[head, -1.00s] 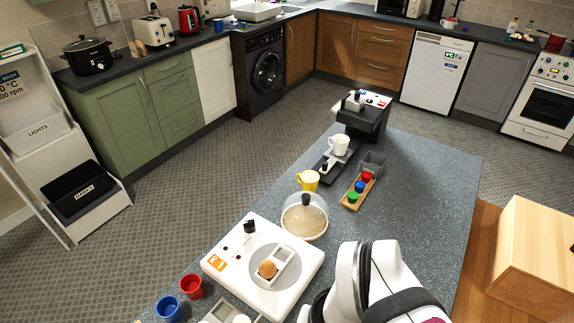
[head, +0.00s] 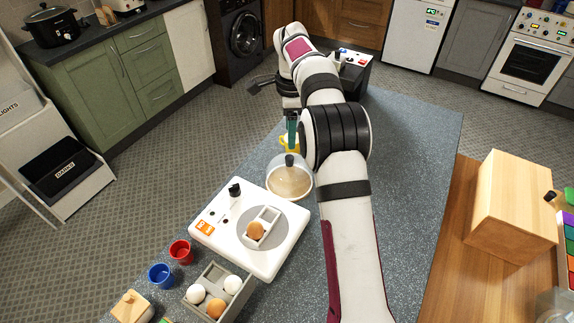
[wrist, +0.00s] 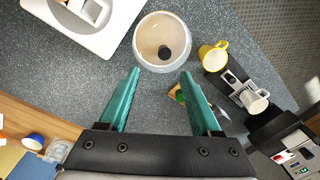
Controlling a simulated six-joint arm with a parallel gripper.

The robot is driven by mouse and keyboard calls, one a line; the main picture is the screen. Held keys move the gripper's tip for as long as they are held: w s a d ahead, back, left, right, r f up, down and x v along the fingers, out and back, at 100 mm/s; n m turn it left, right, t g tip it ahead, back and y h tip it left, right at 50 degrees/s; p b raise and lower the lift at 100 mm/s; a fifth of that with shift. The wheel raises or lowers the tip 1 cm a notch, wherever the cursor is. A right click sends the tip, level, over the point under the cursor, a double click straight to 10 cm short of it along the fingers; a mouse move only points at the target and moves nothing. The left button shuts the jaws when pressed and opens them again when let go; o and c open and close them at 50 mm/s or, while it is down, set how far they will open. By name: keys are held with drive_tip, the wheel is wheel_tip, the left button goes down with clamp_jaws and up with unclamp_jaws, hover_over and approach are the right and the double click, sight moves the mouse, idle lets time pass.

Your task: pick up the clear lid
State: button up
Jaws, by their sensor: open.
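The clear lid (head: 289,181) is a see-through dome with a black knob on top. It stands on the speckled counter beside the white device, with something beige showing through it. The wrist view shows the lid (wrist: 149,34) from above, just ahead of my fingertips. My gripper (wrist: 161,73) has two teal fingers spread apart with nothing between them. In the head view, one teal finger of it shows just behind the lid, and my arm hides the rest.
The white device (head: 272,247) with a brown egg in its holder is close in front of the lid. A yellow mug (wrist: 212,56) and a white mug (wrist: 256,101) stand on the other side. An egg tray (head: 240,294) and red and blue cups are nearer.

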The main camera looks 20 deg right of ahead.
sight(289, 158)
drive_tip(key=f, duration=0.3)
drive_tip(key=w+f, duration=0.1)
drive_tip(key=f, duration=0.6)
drive_tip(key=shift+w+f, duration=0.2)
drive_tip(key=shift+f, duration=0.15)
clamp_jaws()
idle(0.7)
